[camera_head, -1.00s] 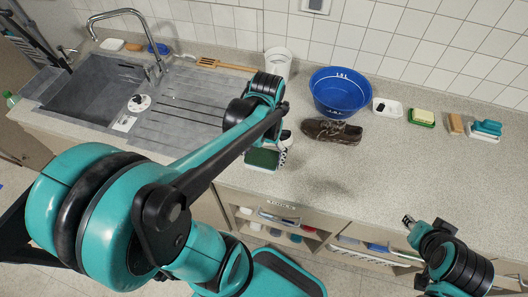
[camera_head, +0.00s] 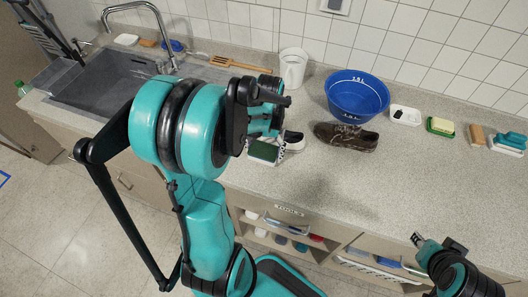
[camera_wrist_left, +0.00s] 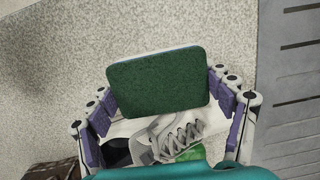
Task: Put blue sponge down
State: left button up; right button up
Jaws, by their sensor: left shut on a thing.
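The sponge (camera_head: 264,152) has a dark green scouring face and a thin pale bluish edge. It is in my left gripper, above the counter near its front edge. In the left wrist view the sponge (camera_wrist_left: 158,82) sits between the purple-padded fingers of my left gripper (camera_wrist_left: 165,105), green face toward the camera. A white sneaker (camera_head: 294,141) with grey laces is close beside the sponge; in the wrist view the sneaker (camera_wrist_left: 178,138) is partly hidden by it. My left arm hides most of the left gripper in the head view. My right gripper (camera_head: 418,241) is empty at the lower right; its jaw opening is unclear.
A brown shoe (camera_head: 347,137), blue basin (camera_head: 357,96) and white cup (camera_head: 293,68) stand on the counter. To the right are a white dish (camera_head: 406,116), a green soap tray (camera_head: 440,127) and brushes (camera_head: 509,144). The sink (camera_head: 105,85) is at left. Counter front right of centre is clear.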

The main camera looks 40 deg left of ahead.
aim_at(266, 146)
pick_arm(q)
jog(key=shift+f, duration=0.1)
jog(key=shift+f, duration=0.15)
jog(key=o, duration=1.3)
jog(key=shift+c, duration=0.2)
jog(key=shift+r, duration=0.2)
jog(key=shift+r, duration=0.35)
notch_tip(266, 146, up, 11)
jog(key=w+p, duration=0.2)
jog(key=p, duration=0.2)
jog(key=s+d+r+m+t, duration=0.1)
jog(key=s+d+t, duration=0.1)
jog(key=d+t, duration=0.2)
jog(key=s+d+r+m+t, duration=0.2)
jog(key=s+d+t, duration=0.1)
jog(key=d, duration=0.7)
jog(key=shift+d+t, duration=0.25)
jog(key=shift+t, duration=0.65)
